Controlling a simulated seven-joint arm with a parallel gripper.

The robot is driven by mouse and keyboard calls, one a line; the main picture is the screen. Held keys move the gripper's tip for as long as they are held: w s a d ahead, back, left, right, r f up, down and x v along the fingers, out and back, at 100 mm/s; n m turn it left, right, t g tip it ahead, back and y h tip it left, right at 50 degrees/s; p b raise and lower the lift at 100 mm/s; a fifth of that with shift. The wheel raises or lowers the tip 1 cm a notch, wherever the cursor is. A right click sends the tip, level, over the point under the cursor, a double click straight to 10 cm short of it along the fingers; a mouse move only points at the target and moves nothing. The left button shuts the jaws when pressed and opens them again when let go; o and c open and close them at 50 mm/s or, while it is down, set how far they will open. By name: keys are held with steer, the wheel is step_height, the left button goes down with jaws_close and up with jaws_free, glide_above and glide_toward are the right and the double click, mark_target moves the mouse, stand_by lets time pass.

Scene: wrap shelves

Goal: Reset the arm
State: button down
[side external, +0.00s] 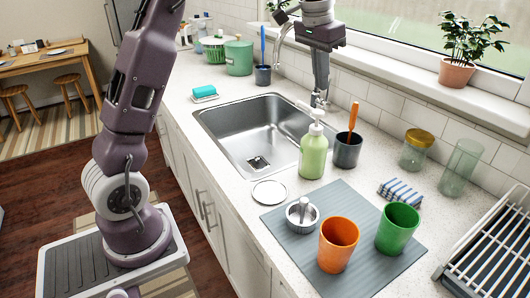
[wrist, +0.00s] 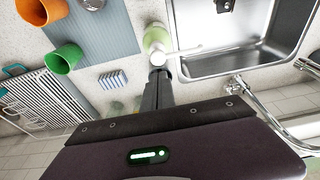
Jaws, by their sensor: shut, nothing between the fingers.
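My gripper (side external: 320,88) points down over the back right part of the counter, near the sink's rear edge and the faucet. In the wrist view its dark fingers (wrist: 157,76) are together with nothing held between them. The green soap bottle (side external: 313,152) stands upright on the counter in front of the gripper. It also shows in the wrist view (wrist: 157,38), just beyond the fingertips. Whether the gripper touches anything cannot be told.
The sink (side external: 250,125) is empty. A dark cup with an orange-handled tool (side external: 347,150) stands beside the bottle. Orange (side external: 338,245) and green (side external: 397,228) cups stand on a grey mat (side external: 300,258). Glass jars, a striped sponge (side external: 400,192) and a dish rack (side external: 490,250) are at right.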

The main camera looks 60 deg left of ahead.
steer(key=shift+r, duration=0.95)
steer(key=s+d+r+t, duration=0.1)
steer(key=s+d+r, duration=0.15)
steer(key=s, duration=0.45)
steer(key=s+d+r+t, duration=0.1)
steer(key=s+d, duration=0.3)
steer(key=s, duration=0.4)
steer(key=s+d+f, duration=0.2)
steer(key=s+f, duration=0.2)
steer(key=s, duration=0.4)
steer(key=s+d+f+t, duration=0.1)
steer(key=s+f, duration=0.3)
steer(key=s, duration=0.4)
steer(key=shift+s+d+f, duration=0.3)
steer(key=shift+d, duration=0.1)
